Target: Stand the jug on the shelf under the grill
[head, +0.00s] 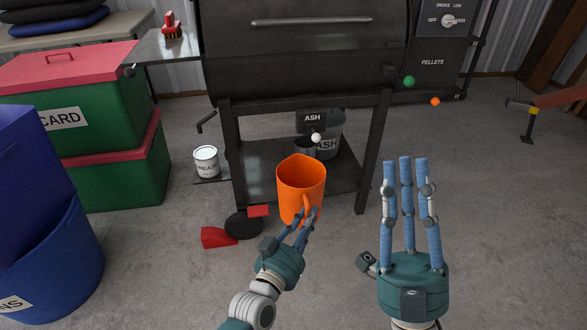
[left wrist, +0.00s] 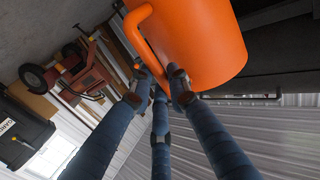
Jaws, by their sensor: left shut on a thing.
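The orange jug (head: 300,184) is upright in front of the grill (head: 305,50). My left gripper (head: 303,218) is shut on the jug's handle; in the left wrist view the fingers (left wrist: 165,88) close at the handle beside the jug's body (left wrist: 205,40). The jug overlaps the front edge of the low shelf (head: 255,165) under the grill in the head view; I cannot tell whether it touches it. My right gripper (head: 406,175) is open and empty, fingers pointing up, to the right of the jug.
A grey ash bucket (head: 328,135) and a smaller dark pot stand at the shelf's back. A white grease can (head: 206,161) sits left of the shelf. A black wheel (head: 243,225) and red wedge (head: 218,237) are at the front left leg.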

